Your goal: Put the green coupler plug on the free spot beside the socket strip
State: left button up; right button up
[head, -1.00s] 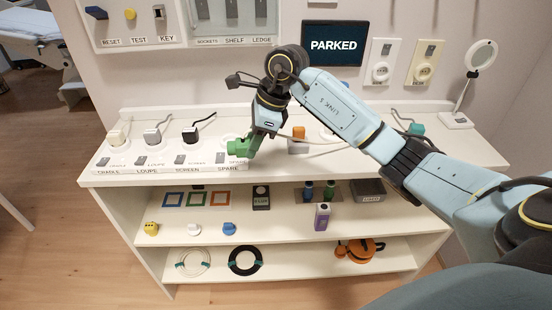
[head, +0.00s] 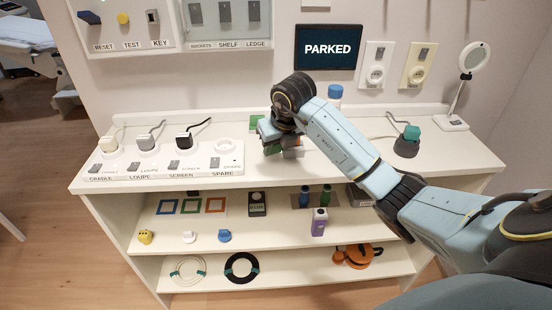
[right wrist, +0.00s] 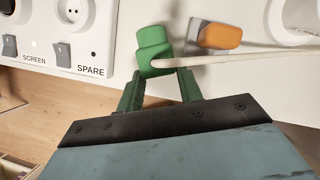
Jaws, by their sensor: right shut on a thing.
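The green coupler plug (right wrist: 153,48) is between the fingers of my right gripper (right wrist: 158,88), which is shut on it. In the head view my right gripper (head: 268,138) is over the counter, just right of the socket strip (head: 140,174), and mostly hides the plug (head: 272,149). I cannot tell whether the plug touches the counter. A pale cable runs right from the plug in the right wrist view. The strip's SPARE socket (head: 225,146) is empty; it also shows in the right wrist view (right wrist: 74,10). My left gripper is not in view.
An orange-topped grey block (right wrist: 220,36) stands close right of the plug. A wall screen (head: 328,47) reads PARKED. Several plugs fill the strip's left sockets.

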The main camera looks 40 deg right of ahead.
aim_at(274, 165)
jog(key=shift+f, duration=1.95)
jog(key=shift+f, duration=0.1)
jog(key=o, duration=0.7)
jog(key=v, duration=1.2)
jog(key=shift+p, duration=0.4)
